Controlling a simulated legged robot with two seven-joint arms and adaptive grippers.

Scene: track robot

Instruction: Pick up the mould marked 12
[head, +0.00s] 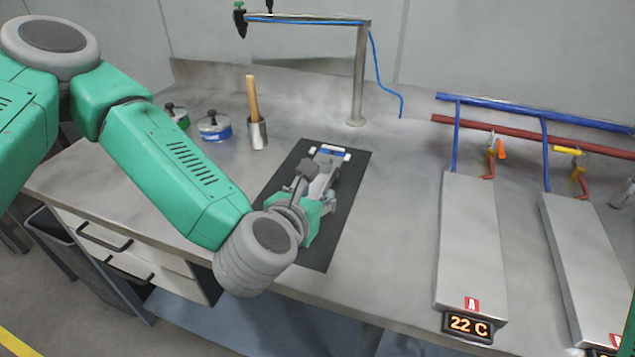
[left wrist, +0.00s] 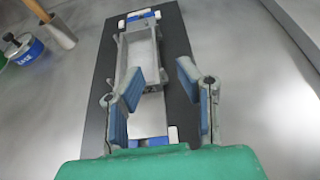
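A long grey mould (head: 322,178) with white and blue end pieces lies on a black mat (head: 322,255) on the steel bench. In the left wrist view the mould (left wrist: 140,52) is a shallow open trough with raised side walls. No number 12 can be read on it. My left gripper (head: 318,186) is over the near part of the mould and hides some of it in the head view. In the left wrist view its blue-padded fingers (left wrist: 158,82) are spread apart, with nothing clamped between them. My right gripper is not in view.
A blue-labelled tin (head: 214,127), a green-labelled tin (head: 178,116) and a wooden-handled tool in a metal cup (head: 257,133) stand left of the mat. A metal post (head: 358,75) rises behind it. Plates with hoses (head: 470,240) and a 22 C display (head: 468,325) lie right.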

